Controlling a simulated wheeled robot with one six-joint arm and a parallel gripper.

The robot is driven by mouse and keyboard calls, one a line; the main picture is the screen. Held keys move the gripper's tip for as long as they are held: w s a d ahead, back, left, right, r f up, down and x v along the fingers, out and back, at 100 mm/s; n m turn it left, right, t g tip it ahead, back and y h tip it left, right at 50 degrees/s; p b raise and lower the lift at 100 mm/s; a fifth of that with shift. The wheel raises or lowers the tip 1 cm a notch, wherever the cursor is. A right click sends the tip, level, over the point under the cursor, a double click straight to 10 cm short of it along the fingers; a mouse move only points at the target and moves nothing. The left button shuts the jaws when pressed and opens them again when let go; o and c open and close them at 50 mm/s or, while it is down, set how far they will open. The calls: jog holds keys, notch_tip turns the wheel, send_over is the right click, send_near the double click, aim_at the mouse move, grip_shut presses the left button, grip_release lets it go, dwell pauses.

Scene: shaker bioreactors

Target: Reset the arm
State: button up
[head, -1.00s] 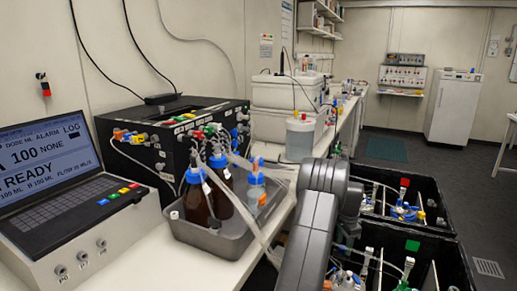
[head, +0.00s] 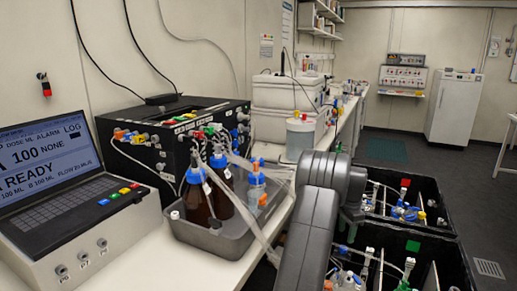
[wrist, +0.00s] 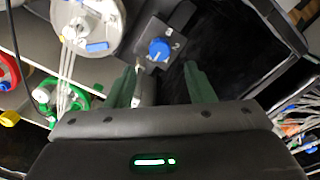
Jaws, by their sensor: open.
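My gripper (wrist: 165,85) shows in the wrist view, with its two green fingers apart and nothing between them. Beyond the fingertips is a dark plate with a blue knob (wrist: 159,49) and the mark 2 beside it. The fingers are near this knob; I cannot tell the exact gap. In the head view my grey arm reaches forward over the right part of the picture, and the gripper itself is hidden there.
A black bin (head: 424,240) with bottles and tubes stands right of my arm, with another behind it. A grey tray (head: 215,243) with brown bottles, a black pump box (head: 165,180) and a laptop-like console (head: 75,205) stand on the left bench.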

aim_at(343, 247)
notch_tip(343, 247, up, 7)
notch_tip(343, 247, down, 14)
jog(key=shift+r, duration=0.25)
jog(key=n, duration=0.5)
jog(key=shift+n, duration=0.4)
jog(key=n, duration=0.5)
jog(key=shift+n, duration=0.3)
jog(key=n, duration=1)
jog(key=shift+s+a, duration=0.1)
